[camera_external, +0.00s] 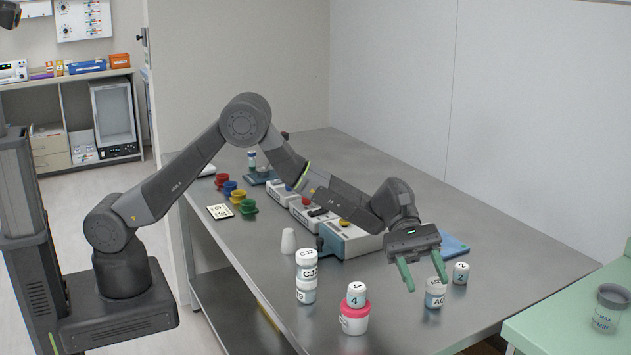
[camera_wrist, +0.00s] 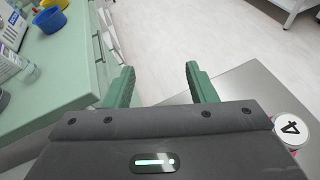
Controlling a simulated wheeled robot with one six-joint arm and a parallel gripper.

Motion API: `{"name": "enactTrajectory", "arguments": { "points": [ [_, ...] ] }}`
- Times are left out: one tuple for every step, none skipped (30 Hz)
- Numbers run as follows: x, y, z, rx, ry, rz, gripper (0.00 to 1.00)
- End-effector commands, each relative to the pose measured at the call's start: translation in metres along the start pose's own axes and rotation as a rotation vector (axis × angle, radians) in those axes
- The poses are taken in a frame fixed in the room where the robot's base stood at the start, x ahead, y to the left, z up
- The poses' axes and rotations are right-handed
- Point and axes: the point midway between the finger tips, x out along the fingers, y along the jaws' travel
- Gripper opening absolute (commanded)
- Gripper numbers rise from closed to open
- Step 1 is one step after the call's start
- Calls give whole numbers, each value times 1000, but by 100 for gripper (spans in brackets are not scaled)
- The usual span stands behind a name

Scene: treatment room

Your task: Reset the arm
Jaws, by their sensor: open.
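My gripper (camera_external: 424,272) has two green fingers, spread apart with nothing between them. In the external view it hangs over the front right part of the metal table (camera_external: 400,323), just above and beside a white jar (camera_external: 435,293). My arm stretches out over the table. In the wrist view, my gripper (camera_wrist: 161,84) shows both fingers apart, with pale floor and the table's edge beyond them. A white lid marked 4 (camera_wrist: 291,129) shows at the right edge there.
Close by stand a jar marked 2 (camera_external: 461,273), stacked white jars (camera_external: 306,275) and a jar marked 4 on a pink-lidded tub (camera_external: 354,318). A green counter (camera_external: 560,325) lies at right.

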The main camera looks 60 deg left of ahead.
Motion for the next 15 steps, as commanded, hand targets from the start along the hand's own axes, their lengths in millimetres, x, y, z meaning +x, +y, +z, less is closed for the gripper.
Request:
{"name": "enactTrajectory", "arguments": {
  "points": [
    [2, -1, -12, -8, 1, 0, 51],
    [4, -2, -16, -8, 1, 0, 51],
    [5, -2, -20, -7, 1, 1, 51],
    [6, -3, -22, -7, 1, 1, 51],
    [7, -3, -24, -6, 2, 2, 51],
    [8, -3, -27, -5, 2, 2, 51],
    [9, -4, -29, -4, 2, 2, 51],
    [9, -4, -30, -4, 2, 2, 51],
    [10, -4, -31, -4, 2, 2, 51],
    [10, -4, -32, -4, 2, 2, 51],
    [10, -4, -33, -4, 1, 2, 51],
    [10, -4, -33, -4, 1, 2, 51],
    [10, -4, -33, -4, 1, 2, 51],
    [10, -4, -33, -4, 1, 2, 51],
    [10, -4, -33, -4, 1, 2, 51]
  ]
}}
